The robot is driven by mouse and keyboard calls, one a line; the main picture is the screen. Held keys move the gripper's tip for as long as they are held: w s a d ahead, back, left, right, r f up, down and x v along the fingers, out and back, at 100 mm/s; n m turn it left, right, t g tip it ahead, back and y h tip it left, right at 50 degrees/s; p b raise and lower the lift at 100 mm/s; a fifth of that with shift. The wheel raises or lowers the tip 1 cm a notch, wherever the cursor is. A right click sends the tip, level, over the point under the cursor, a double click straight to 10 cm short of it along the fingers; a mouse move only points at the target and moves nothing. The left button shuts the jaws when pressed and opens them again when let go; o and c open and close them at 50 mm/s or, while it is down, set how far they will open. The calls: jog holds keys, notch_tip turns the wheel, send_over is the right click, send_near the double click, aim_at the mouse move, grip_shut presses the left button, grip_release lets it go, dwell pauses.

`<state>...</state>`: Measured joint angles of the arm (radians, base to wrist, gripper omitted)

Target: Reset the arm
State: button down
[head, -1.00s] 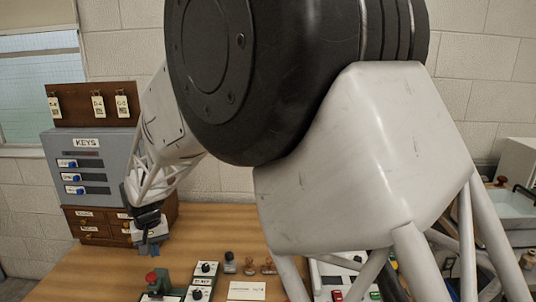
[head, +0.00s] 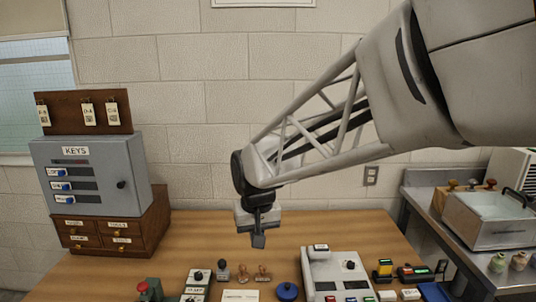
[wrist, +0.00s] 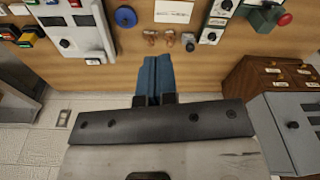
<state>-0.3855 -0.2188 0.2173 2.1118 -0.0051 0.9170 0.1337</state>
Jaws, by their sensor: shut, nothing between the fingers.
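My gripper (head: 258,240) hangs over the back part of the wooden table, pointing down, with its fingers together and nothing held. In the wrist view its blue fingertips (wrist: 155,62) lie side by side, shut. Below it in that view are the bare table top and two wooden-handled stamps (wrist: 160,37). My gripper is apart from everything on the table.
A grey key cabinet (head: 95,178) on a wooden drawer unit (head: 125,240) stands left, with a tag board (head: 85,108) above. Along the front are a grey device (head: 338,272), a blue round knob (head: 288,291) and a red button box (head: 148,289). A metal bench with a basin (head: 490,222) is right.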

jog(key=s+d+m+t, duration=0.1)
jog(key=s+d+m, duration=0.2)
jog(key=s+d, duration=1.8)
jog(key=shift+s+h, duration=0.3)
jog(key=shift+s, duration=0.2)
